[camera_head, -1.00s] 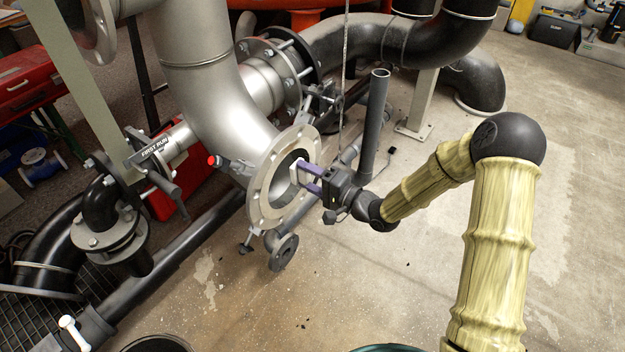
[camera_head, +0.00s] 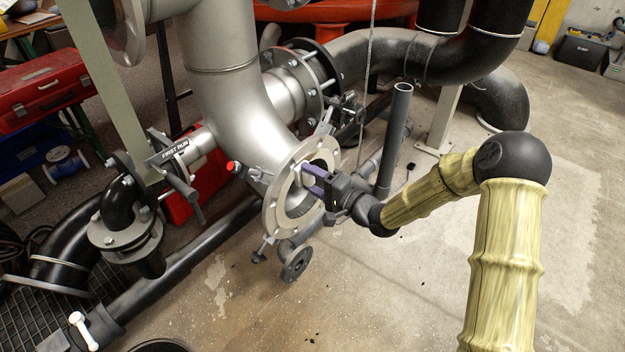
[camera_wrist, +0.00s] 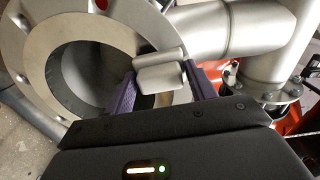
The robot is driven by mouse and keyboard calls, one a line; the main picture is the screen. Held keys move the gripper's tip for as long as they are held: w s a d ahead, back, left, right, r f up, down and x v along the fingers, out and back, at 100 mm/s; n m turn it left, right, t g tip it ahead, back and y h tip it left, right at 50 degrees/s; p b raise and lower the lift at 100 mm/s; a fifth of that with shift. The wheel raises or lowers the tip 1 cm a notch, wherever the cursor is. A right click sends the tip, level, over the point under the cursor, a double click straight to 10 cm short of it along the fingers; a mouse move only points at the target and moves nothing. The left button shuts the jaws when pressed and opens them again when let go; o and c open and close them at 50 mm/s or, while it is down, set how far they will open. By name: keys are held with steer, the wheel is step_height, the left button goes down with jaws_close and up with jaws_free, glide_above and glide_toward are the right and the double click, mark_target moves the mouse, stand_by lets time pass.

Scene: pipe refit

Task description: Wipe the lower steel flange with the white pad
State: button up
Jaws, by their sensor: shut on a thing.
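The lower steel flange (camera_head: 273,215) is a pale bolted ring on the open end of the big grey elbow pipe. It also fills the upper left of the wrist view (camera_wrist: 36,62). My gripper (camera_head: 308,180) reaches in from the right, its purple fingers at the upper part of the flange opening. In the wrist view the fingers (camera_wrist: 160,88) are shut on the white pad (camera_wrist: 160,77), a small pale block with a rounded top. The pad overlaps the right side of the ring there; I cannot tell whether it touches. It is hardly visible in the head view.
A dark upright pipe (camera_head: 394,140) stands just right of my gripper. A red-handled clamp (camera_head: 234,166) sits left of the flange, and a small dark round flange (camera_head: 296,264) hangs below. The floor at right is open.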

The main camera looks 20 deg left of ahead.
steer(key=shift+x, duration=1)
stand_by(0.4)
steer(key=w, duration=0.1)
steer(key=w+d+p, duration=0.1)
steer(key=w+p, duration=0.1)
steer(key=shift+w+d, duration=0.1)
steer(key=shift+d, duration=0.2)
stand_by(0.3)
steer(key=shift+w+d+p, duration=0.3)
steer(key=shift+w+p, duration=0.1)
steer(key=shift+w, duration=0.45)
steer(key=shift+w+d+p, duration=0.25)
steer(key=shift+w+p, duration=0.1)
steer(key=shift+w, duration=0.5)
